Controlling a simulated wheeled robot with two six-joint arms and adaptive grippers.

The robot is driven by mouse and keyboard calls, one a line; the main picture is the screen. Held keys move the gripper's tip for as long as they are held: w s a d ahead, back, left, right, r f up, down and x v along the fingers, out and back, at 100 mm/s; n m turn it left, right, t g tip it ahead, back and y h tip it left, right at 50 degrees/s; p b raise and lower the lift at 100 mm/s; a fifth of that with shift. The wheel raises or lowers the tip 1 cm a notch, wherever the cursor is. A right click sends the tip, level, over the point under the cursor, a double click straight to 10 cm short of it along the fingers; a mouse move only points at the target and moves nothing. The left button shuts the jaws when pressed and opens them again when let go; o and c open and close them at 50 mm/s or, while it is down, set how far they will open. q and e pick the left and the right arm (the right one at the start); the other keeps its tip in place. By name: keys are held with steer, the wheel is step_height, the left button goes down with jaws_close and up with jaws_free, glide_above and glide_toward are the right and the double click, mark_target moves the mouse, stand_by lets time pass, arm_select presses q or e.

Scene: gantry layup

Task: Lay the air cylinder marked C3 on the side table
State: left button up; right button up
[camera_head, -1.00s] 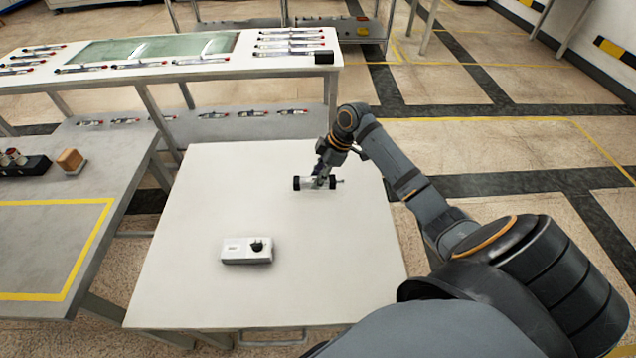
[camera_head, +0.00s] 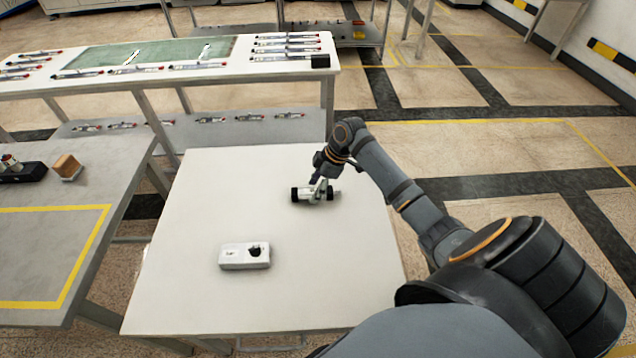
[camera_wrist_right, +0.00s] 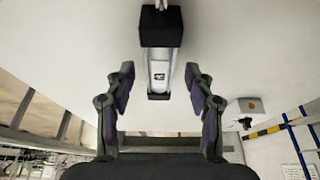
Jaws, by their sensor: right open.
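An air cylinder (camera_head: 299,195) with black end caps and a silver barrel lies on the white side table (camera_head: 190,295). In the right wrist view the cylinder (camera_wrist_right: 160,72) lies between the two fingers, with a small dark mark on its barrel that is too small to read. My right gripper (camera_head: 318,188) is over the cylinder. In the right wrist view the right gripper (camera_wrist_right: 160,92) is open, with a gap between each finger and the barrel. My left gripper is not in view.
A white box with a black knob (camera_head: 245,256) stands on the side table, nearer to me. A grey bench (camera_head: 95,180) with a wooden block (camera_head: 67,166) is at the left. A long rack table (camera_head: 225,72) with several slim cylinders stands behind. Much of the side table is clear.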

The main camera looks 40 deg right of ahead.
steer(key=v, duration=1.2)
steer(key=shift+s, duration=0.1)
